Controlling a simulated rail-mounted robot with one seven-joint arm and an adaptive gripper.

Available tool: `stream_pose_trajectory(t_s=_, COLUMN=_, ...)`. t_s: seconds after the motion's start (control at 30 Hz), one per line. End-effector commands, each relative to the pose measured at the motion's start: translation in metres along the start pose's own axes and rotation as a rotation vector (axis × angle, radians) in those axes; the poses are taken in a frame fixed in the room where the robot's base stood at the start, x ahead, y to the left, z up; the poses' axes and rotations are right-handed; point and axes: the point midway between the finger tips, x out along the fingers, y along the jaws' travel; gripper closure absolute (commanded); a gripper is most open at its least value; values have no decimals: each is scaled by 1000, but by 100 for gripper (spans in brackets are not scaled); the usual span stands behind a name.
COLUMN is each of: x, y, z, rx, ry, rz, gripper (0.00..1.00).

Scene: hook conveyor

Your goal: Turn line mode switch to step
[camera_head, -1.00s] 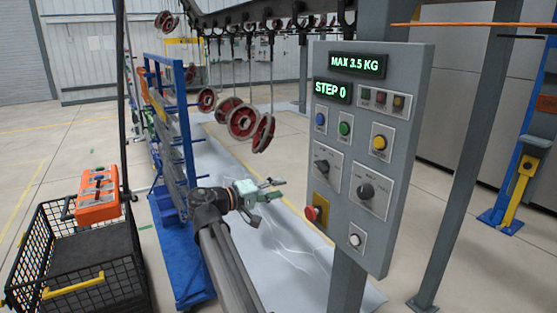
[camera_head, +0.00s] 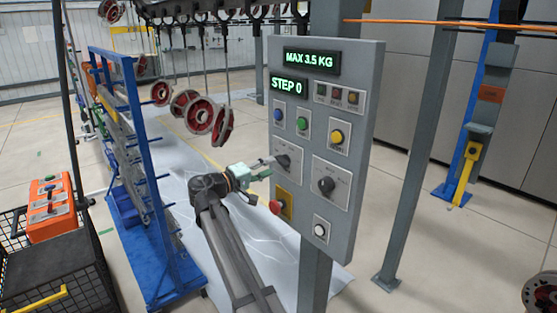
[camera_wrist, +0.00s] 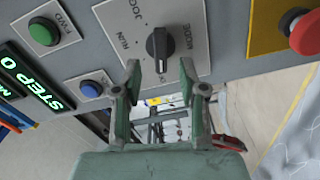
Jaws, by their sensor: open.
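The line mode switch, a black rotary knob on a white plate, is on the grey control panel (camera_head: 364,120). The knob (camera_wrist: 160,45) shows clearly in the wrist view, with JOG, RUN and MODE lettering around it. Its grip bar runs roughly up and down in that view. In the head view the same knob (camera_head: 283,159) is partly covered by my gripper (camera_head: 268,168). My gripper is open, and its two fingertips (camera_wrist: 161,72) are just below the knob, one to each side. I cannot tell whether they touch it. The display (camera_head: 288,86) reads STEP 0.
A second, larger black knob (camera_head: 326,186) is to the right. A red mushroom button (camera_head: 277,207) sits below, close to my gripper. Green (camera_wrist: 43,32) and blue (camera_wrist: 91,89) buttons are nearby. A blue rack (camera_head: 150,190) stands left of my arm.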

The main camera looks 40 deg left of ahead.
Motion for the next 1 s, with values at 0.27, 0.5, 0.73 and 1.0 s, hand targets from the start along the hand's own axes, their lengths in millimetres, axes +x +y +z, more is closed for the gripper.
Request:
stream_pose_trajectory(t_s=0.27, x=40, y=1, z=-1, rx=0, ry=1, rz=-1, gripper=58)
stream_pose_trajectory(t_s=0.5, x=50, y=0, z=0, rx=1, ry=0, rz=-1, gripper=58)
stream_pose_trajectory(t_s=0.73, x=50, y=0, z=0, rx=0, ry=1, rz=-1, gripper=58)
stream_pose_trajectory(t_s=1.0, x=50, y=0, z=0, rx=0, ry=1, rz=-1, gripper=100)
